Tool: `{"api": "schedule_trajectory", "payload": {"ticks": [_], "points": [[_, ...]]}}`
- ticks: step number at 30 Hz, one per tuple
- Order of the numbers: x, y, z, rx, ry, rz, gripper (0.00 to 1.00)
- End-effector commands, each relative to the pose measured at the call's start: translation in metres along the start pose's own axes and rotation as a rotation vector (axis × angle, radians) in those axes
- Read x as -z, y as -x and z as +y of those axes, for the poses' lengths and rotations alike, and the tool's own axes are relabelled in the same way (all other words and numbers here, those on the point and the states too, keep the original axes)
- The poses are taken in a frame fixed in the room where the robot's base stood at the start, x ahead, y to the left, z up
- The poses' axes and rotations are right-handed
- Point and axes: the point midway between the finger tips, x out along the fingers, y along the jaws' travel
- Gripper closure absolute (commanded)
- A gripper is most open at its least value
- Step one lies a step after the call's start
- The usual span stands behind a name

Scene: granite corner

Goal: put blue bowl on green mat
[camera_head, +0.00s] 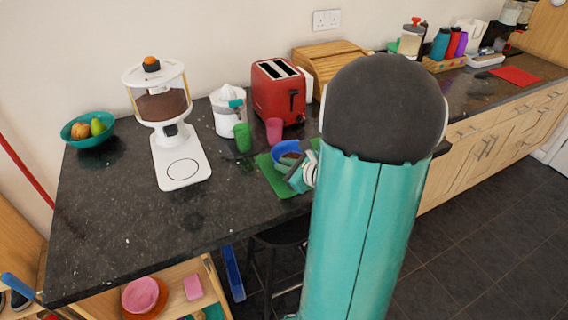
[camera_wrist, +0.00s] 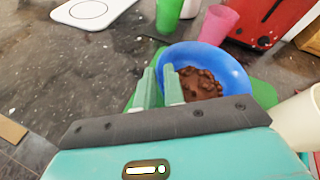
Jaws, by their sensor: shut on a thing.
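The blue bowl (camera_wrist: 236,72) holds brown chunks and sits over the green mat (camera_wrist: 264,93) in the wrist view. In the head view the bowl (camera_head: 283,149) is partly hidden by my gripper, and the green mat (camera_head: 279,184) shows around it on the counter. My gripper (camera_wrist: 160,90) is shut on the near left rim of the bowl, one finger outside and one inside. It also shows in the head view (camera_head: 299,168). I cannot tell whether the bowl touches the mat.
A green cup (camera_head: 242,138) and a pink cup (camera_head: 274,131) stand close behind the mat. A red toaster (camera_head: 279,92), a white juicer (camera_head: 224,115) and a white dispenser (camera_head: 181,165) stand on the dark counter. The counter's left front is clear.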

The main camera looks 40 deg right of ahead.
Motion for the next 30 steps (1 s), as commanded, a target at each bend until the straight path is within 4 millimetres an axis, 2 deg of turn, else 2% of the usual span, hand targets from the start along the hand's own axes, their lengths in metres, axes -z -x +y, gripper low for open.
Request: {"api": "schedule_trajectory", "payload": {"ticks": [1, 4, 12, 16, 20, 30], "points": [[0.000, 0.000, 0.001, -0.001, -0.001, 0.001, 0.86], [0.000, 0.001, 0.001, -0.001, -0.001, 0.000, 0.67], [0.000, 0.001, 0.000, -0.001, 0.000, 0.000, 0.67], [0.000, 0.007, -0.001, 0.000, 0.000, 0.000, 0.67], [-0.001, 0.026, -0.002, 0.003, 0.001, -0.001, 0.67], [-0.001, 0.097, -0.002, 0.002, 0.000, -0.001, 0.67]]}}
